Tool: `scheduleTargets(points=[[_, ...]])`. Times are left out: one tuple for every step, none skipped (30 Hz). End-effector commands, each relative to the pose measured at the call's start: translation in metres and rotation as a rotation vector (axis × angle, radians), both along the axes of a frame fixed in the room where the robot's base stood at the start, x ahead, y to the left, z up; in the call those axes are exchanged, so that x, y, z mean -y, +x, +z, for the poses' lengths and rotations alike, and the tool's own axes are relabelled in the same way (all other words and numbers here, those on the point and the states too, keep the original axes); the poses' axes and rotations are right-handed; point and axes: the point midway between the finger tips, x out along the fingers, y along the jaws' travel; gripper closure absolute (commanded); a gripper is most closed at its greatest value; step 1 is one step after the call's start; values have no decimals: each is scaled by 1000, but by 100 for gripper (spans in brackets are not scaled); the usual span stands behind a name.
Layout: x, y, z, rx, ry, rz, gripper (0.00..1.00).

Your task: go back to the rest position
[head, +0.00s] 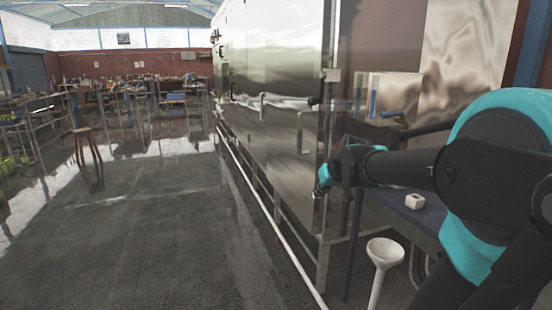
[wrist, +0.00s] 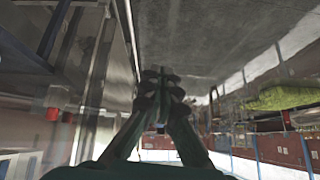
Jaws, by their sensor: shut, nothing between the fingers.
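My gripper (head: 322,182) is at the end of my teal and black arm, right of centre in the head view. It is beside the edge of the large shiny metal machine (head: 265,90), in front of it in the picture; I cannot tell whether they touch. In the wrist view the two fingers of my gripper (wrist: 160,78) come together at the tips. Nothing is held between them.
A dark bench (head: 425,212) with a small white block (head: 414,201) is behind my arm. A white funnel-shaped stand (head: 384,254) is below it. A wooden stool (head: 88,150) stands at left. Grey floor (head: 150,230) left of the machine is clear. Cluttered workbenches line the back.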

Motion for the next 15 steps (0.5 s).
scheduleTargets(points=[[1,-23,-28,-33,-11,-14,100],[3,-37,-44,-54,-18,-26,100],[5,-56,-64,-83,-29,-44,100],[7,-70,-79,-103,-37,-57,100],[9,-85,-94,-123,-45,-70,100],[12,-104,-113,-148,-56,-88,100],[15,-118,-126,-166,-65,-102,100],[17,-132,-138,-182,-72,-117,100],[20,-149,-153,-203,-83,-135,100],[23,-162,-163,-217,-92,-148,100],[25,-173,-172,-230,-98,-161,100],[28,-186,-182,-244,-107,-174,100],[29,-195,-189,-253,-112,-185,100],[31,-203,-194,-262,-118,-194,100],[33,-211,-200,-269,-123,-204,100]])
